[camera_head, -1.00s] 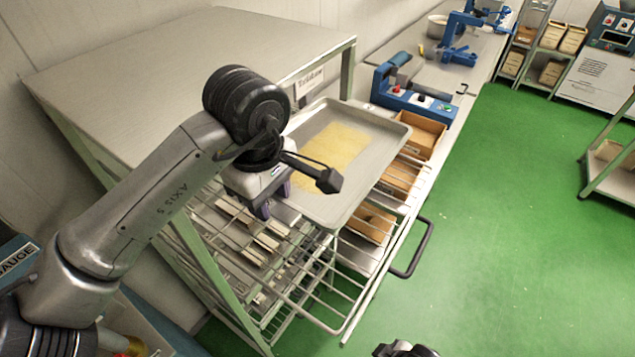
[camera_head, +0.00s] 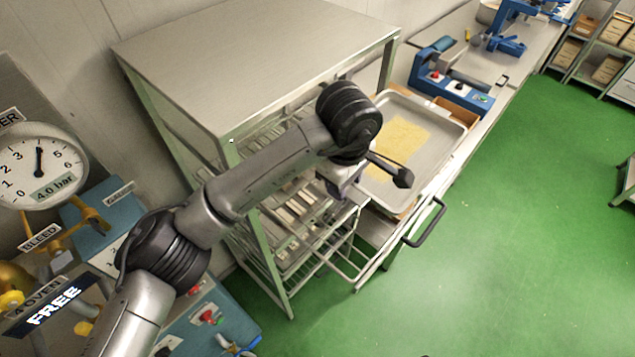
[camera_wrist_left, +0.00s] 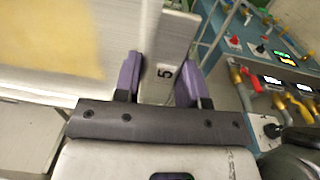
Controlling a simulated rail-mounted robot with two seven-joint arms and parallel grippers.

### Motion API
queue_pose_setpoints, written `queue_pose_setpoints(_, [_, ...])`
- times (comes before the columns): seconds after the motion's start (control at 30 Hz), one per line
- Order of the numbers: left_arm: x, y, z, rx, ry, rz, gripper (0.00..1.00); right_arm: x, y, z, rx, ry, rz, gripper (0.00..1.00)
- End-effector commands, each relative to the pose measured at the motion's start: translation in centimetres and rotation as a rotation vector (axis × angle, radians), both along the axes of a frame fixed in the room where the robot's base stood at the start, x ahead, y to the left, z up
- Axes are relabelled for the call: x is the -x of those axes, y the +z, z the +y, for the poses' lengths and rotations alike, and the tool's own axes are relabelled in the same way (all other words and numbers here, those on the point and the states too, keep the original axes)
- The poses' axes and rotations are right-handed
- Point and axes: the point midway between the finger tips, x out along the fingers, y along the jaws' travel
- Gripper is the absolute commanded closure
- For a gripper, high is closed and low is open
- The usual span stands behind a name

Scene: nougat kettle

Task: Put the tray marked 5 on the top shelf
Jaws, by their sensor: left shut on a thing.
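The tray (camera_head: 447,153) is a shallow metal pan with a yellow layer (camera_head: 402,140) in it. In the left wrist view a label reading 5 (camera_wrist_left: 165,71) is on its end, between the purple fingers. My left gripper (camera_head: 343,188) is shut on this near end, and the tray also shows in the wrist view (camera_wrist_left: 120,60). The tray is out at the right of the rack (camera_head: 250,60), beside its front post. My arm hides part of the tray and rack. The rack has a flat solid top and wire shelves below. My right gripper is not in view.
A bench with blue machines (camera_head: 437,75) stands behind. A pressure gauge (camera_head: 38,165) and a blue valve panel (camera_head: 195,310) are at the left.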

Motion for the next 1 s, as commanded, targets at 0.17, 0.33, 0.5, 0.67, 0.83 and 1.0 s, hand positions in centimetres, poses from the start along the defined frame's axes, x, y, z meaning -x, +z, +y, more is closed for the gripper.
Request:
queue_pose_setpoints(0.17, [-1.3, -1.8, 3.5, 0.004, 0.003, 0.001, 1.0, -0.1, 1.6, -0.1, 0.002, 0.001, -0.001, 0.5])
queue_pose_setpoints(0.33, [-2.3, -3.5, 6.0, 0.003, 0.002, -0.001, 1.0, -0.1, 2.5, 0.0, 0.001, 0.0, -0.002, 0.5])
queue_pose_setpoints(0.5, [-2.9, -4.5, 7.5, 0.004, -0.001, -0.003, 1.0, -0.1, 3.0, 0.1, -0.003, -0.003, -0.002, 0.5])
queue_pose_setpoints(0.67, [-3.0, -4.9, 8.0, 0.004, -0.002, -0.003, 1.0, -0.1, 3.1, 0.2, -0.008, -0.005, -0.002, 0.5])
queue_pose_setpoints(0.83, [-3.0, -6.4, 8.0, 0.003, -0.001, 0.001, 1.0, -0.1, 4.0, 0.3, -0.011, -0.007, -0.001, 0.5])
queue_pose_setpoints(1.0, [-3.0, -8.2, 7.9, 0.005, -0.001, -0.001, 1.0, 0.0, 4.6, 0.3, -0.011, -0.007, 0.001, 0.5])
